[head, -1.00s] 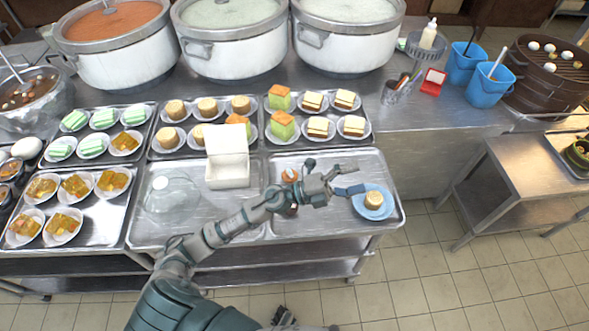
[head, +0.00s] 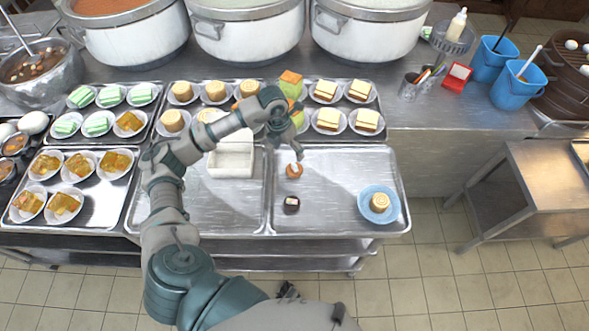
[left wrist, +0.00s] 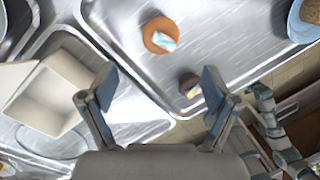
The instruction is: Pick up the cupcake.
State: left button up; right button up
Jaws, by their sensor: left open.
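Two small round cakes stand on the right front tray (head: 335,222). One is orange-brown with a pale top (head: 294,171), and it also shows in the left wrist view (left wrist: 151,45). The other is dark brown (head: 291,205), with a coloured topping in the left wrist view (left wrist: 187,81); I cannot tell which is the cupcake. My left gripper (head: 298,150) is above the tray's back-left part, close to the orange-brown cake in the head view. Its fingers (left wrist: 155,95) are apart and empty. A dark part that seems to be my right gripper (head: 287,291) shows small at the bottom.
A blue plate (head: 392,216) with a yellow cake stands at the tray's right. A white open box (head: 231,162) stands left of the cakes. Plated cakes fill the trays behind, with large pots (head: 248,40) beyond. The tray's middle is clear.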

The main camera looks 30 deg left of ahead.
aim_at(293, 165)
pick_arm(q)
jog(key=f, duration=0.3)
jog(key=d+f, duration=0.1)
jog(key=f, duration=0.3)
jog(key=w+f, duration=0.1)
jog(key=f, duration=0.3)
jog(key=shift+d, duration=0.35)
jog(key=c, duration=1.2)
